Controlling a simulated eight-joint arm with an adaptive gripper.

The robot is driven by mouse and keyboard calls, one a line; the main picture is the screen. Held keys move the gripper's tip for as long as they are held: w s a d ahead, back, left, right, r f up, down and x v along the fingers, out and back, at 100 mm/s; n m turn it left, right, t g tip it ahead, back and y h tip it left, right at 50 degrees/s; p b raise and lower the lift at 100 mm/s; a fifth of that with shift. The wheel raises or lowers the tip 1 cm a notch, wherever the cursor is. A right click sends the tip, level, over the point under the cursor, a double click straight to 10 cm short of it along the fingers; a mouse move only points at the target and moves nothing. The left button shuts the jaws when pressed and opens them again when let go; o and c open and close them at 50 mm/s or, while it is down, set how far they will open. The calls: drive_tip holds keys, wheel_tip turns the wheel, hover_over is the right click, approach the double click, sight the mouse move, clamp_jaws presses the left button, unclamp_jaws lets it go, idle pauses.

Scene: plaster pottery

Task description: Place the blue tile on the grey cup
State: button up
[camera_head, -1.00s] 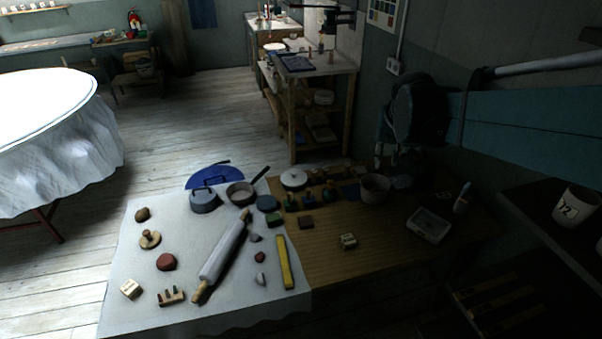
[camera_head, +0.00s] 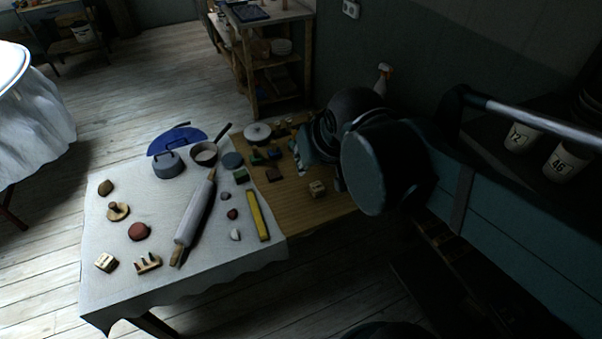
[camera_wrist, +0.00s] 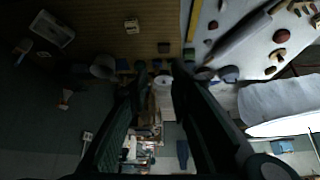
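My gripper (camera_wrist: 160,70) is open in the wrist view, its two dark fingers apart with nothing gripped between them. It is above the wooden part of the table. The grey cup (camera_wrist: 102,67) stands on the wood, left of the fingers in the wrist view. A small dark blue tile (camera_wrist: 122,65) appears to lie between the cup and the left finger; it is dim and small. In the head view my arm covers the area of the cup and the tile, and my fingertips are hard to make out.
A wooden stamp block (camera_head: 317,188) and a dark red tile (camera_head: 274,174) lie on the wood. A yellow bar (camera_head: 258,216), a rolling pin (camera_head: 195,210) and a pan (camera_head: 204,153) are on the white cloth. A white tray (camera_wrist: 52,28) shows in the wrist view.

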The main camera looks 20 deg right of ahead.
drive_tip(key=shift+n+y, duration=0.3)
drive_tip(key=shift+n, duration=0.3)
drive_tip(key=s+a, duration=0.1)
drive_tip(key=s+a+f, duration=0.2)
drive_tip(key=shift+s+a, duration=0.1)
drive_tip(key=shift+s, duration=0.3)
